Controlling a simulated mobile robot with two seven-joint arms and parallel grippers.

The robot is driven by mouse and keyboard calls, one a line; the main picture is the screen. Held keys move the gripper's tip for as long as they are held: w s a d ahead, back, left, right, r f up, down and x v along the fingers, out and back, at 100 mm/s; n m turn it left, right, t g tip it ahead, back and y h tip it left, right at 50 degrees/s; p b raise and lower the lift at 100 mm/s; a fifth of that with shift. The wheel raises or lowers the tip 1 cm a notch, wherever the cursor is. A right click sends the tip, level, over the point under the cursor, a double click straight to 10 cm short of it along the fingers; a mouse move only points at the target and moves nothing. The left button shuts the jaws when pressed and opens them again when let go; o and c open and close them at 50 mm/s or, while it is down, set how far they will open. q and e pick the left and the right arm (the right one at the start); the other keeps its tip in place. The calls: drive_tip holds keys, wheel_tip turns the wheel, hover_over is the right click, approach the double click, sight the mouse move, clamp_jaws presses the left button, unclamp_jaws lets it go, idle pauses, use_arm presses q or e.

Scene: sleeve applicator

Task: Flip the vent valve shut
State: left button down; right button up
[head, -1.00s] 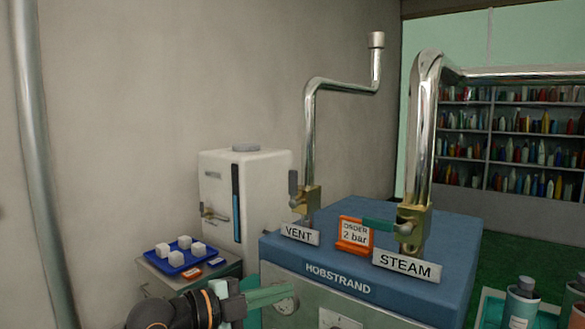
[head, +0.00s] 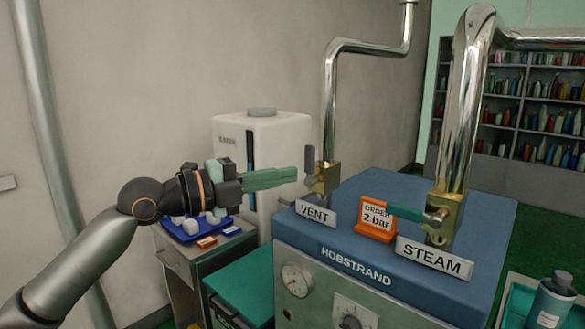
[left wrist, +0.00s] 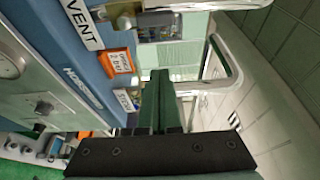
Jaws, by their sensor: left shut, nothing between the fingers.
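The vent valve is a brass body (head: 327,178) at the foot of the thin chrome pipe, behind the VENT label (head: 315,212). Its grey lever (head: 310,160) stands upright, in line with the pipe. My left gripper (head: 304,175) is shut and empty, with green fingers pointing right. In the head view its tips overlap the valve's left side, just under the lever; I cannot tell whether they touch. The left wrist view shows the closed fingers (left wrist: 160,100) and the VENT label (left wrist: 84,22) at upper left. My right gripper is not in view.
The steam valve (head: 440,215), with a green lever lying level, stands to the right behind the STEAM label (head: 434,257). An orange order sign (head: 374,218) stands between the valves on the blue HOBSTRAND machine top (head: 410,185). A white tank (head: 285,130) stands behind my left gripper.

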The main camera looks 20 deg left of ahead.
sight(311, 166)
use_arm(q)
drive_tip(key=p+x, duration=0.3)
drive_tip(key=x, duration=0.7)
drive_tip(key=a, duration=0.4)
drive_tip(key=shift+w+a, duration=0.15)
drive_tip(key=shift+w, duration=0.2)
drive_tip(key=shift+a+n+b, duration=0.15)
drive_tip(key=shift+n+b, duration=0.15)
drive_tip(key=shift+b, duration=0.05)
